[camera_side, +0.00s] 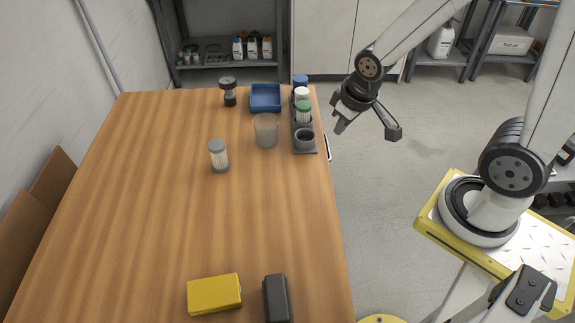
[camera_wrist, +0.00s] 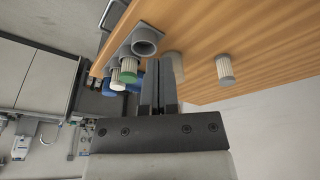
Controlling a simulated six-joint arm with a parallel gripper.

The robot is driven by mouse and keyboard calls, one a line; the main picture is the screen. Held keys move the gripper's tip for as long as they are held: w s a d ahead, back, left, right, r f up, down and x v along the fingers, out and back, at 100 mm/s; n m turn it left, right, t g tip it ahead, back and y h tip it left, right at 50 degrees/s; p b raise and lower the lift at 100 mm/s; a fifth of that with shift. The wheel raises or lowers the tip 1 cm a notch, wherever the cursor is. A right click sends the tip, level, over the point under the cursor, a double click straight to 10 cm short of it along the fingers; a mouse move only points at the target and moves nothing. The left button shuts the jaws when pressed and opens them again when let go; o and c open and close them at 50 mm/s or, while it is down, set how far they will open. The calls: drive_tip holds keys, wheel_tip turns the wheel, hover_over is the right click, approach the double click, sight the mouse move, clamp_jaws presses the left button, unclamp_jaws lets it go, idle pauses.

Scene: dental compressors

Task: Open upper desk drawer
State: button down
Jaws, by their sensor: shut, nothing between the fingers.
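The wooden desk (camera_side: 150,200) fills the left half of the side view. A pale bar handle (camera_side: 328,148) stands out from its right side, below the top, near the far corner. In the wrist view the handle (camera_wrist: 105,14) shows at the upper left, beside the desk edge. The drawer front itself is mostly hidden under the desktop. My gripper (camera_side: 339,128) hangs right of the desk edge, apart from the handle. In the wrist view its fingers (camera_wrist: 159,68) are close together and empty.
A grey rack (camera_side: 311,143) with several containers lines the desk's right edge. A clear cup (camera_side: 266,131), a grey-capped jar (camera_side: 219,156) and a blue tray (camera_side: 265,97) stand nearby. A yellow box (camera_side: 214,294) and a black case (camera_side: 276,298) lie in front.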

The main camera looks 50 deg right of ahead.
drive_tip(key=w+d+f+n+t+h, duration=0.1)
drive_tip(key=w+d+f+n+t, duration=0.1)
drive_tip(key=w+d, duration=0.65)
drive_tip(key=n+t+y, duration=0.2)
drive_tip(key=n+y, duration=0.2)
drive_tip(key=n, duration=0.1)
hover_over(327, 143)
drive_tip(key=d, duration=0.1)
wheel_tip(327, 143, down, 10)
drive_tip(key=s+d+f+n+g+y, duration=0.1)
drive_tip(key=s+d+f+y, duration=0.1)
drive_tip(key=s+f, duration=0.3)
drive_tip(key=shift+s+f+n+y, duration=0.3)
drive_tip(key=shift+f+y, duration=0.4)
drive_tip(key=x, duration=1)
drive_tip(key=shift+d, duration=0.15)
